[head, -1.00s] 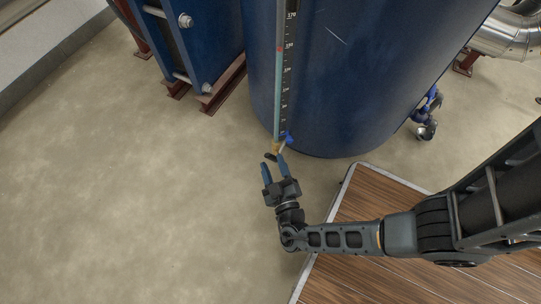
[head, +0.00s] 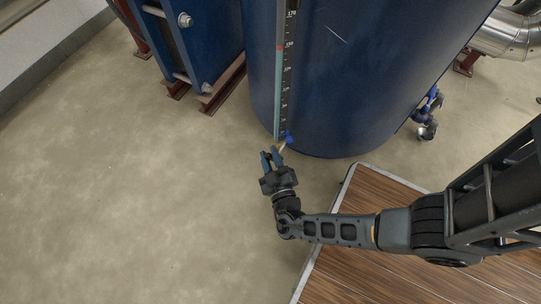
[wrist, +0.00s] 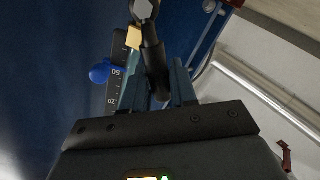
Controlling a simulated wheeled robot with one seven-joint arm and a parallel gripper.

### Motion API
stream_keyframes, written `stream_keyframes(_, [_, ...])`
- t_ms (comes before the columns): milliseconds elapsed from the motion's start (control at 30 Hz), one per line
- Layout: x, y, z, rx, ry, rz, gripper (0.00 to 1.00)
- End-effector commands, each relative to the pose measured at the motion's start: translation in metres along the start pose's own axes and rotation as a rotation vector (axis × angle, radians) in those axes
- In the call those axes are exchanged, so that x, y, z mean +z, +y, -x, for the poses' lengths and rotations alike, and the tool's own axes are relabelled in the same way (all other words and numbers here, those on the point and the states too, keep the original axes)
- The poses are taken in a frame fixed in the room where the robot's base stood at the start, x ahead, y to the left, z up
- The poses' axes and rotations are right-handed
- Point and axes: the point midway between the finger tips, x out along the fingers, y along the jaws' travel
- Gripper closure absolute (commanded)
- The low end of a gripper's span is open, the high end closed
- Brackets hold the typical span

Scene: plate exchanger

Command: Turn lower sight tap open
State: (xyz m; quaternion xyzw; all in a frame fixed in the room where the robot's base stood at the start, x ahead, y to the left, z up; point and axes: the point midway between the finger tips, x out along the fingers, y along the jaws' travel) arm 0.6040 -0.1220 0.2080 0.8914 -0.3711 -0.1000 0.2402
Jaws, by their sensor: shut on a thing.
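The lower sight tap (head: 282,147) sits at the foot of the sight glass tube (head: 278,95) on the dark blue tank (head: 350,90). In the wrist view its brass body (wrist: 134,38) shows, with a black lever (wrist: 153,57) reaching down between my fingers. My gripper (head: 271,155) is at the tap, with its fingers closed around the lever, as the wrist view (wrist: 163,80) also shows.
A scale strip (head: 288,70) runs up the tank beside the tube. A blue plate exchanger (head: 195,40) on brown feet stands at upper left. A wooden-topped platform (head: 365,200) lies under my arm. The floor at left is clear.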

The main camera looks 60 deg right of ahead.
Motion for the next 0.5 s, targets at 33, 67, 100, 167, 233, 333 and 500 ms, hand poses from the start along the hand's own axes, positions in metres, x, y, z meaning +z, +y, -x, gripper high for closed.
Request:
stream_keyframes(33, [0.0,-0.0001,0.0001,0.0,0.0,0.0,0.94])
stream_keyframes(67, [0.0,-0.0001,0.0001,0.0,0.0,0.0,0.97])
stream_keyframes(100, [0.0001,-0.0001,0.0001,0.0,0.0,0.0,1.0])
stream_keyframes(167, [0.0001,-0.0001,0.0002,0.0,0.0,0.0,1.0])
stream_keyframes(233, [0.0001,-0.0001,0.0002,0.0,0.0,0.0,1.0])
stream_keyframes(333, [0.0001,-0.0001,0.0002,0.0,0.0,0.0,1.0])
stream_keyframes(500, [0.0001,0.0001,0.0003,-0.001,0.0,-0.003,1.0])
